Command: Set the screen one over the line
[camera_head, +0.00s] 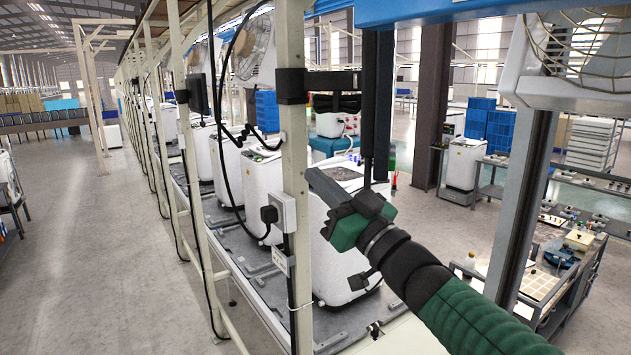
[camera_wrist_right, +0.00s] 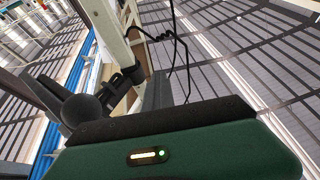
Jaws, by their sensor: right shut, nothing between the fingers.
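A dark upright panel (camera_head: 378,100), which looks like a screen seen nearly edge-on, stands beside the cream post on a black bracket (camera_head: 292,87). Its face is hidden from me. In the right wrist view a black ball-jointed mount (camera_wrist_right: 88,113) is clamped near a cream post. My right gripper (camera_head: 314,180) comes in from the lower right. Its grey fingers are shut and empty, pointing up-left close to the cream post and below the bracket. I cannot tell whether they touch anything. My left gripper is not in view.
The line (camera_head: 265,282) carries several white machines (camera_head: 262,185) behind a row of cream posts (camera_head: 297,240). A socket box (camera_head: 281,212) and black cables hang on the near post. A fan hangs at upper right. The aisle floor (camera_head: 95,265) at left is clear.

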